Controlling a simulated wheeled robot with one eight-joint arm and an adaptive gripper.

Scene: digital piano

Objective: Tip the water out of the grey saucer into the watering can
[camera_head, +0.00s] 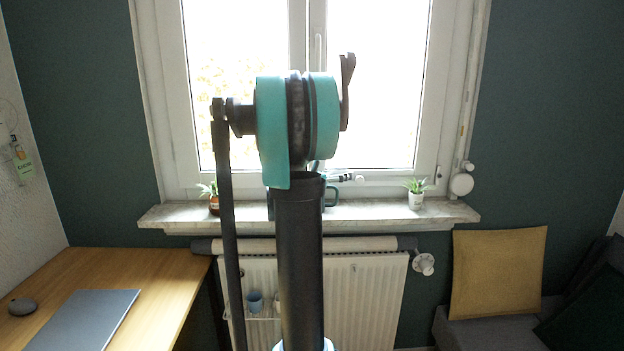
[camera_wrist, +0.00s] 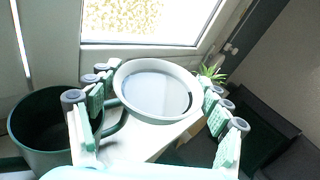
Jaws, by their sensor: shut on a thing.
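The grey saucer (camera_wrist: 188,75) shows in the wrist view as a round, shallow dish with a pale rim and a smooth bluish-grey inside. I cannot clearly tell the water's level. My gripper (camera_wrist: 158,88) is shut on the saucer, with fingers on its left and right sides. The saucer is above the windowsill. The dark green watering can (camera_wrist: 28,128) stands to its left, open at the top, with its handle towards the saucer. In the head view my arm hides the saucer and most of the can; a green handle (camera_head: 331,197) shows beside the arm.
The marble windowsill (camera_head: 370,212) runs under the closed window. A potted plant (camera_head: 416,194) stands at its right, another (camera_head: 213,199) at its left. A radiator (camera_head: 365,300) is below. A wooden desk (camera_head: 165,290) is at left, a yellow cushion (camera_head: 498,272) at right.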

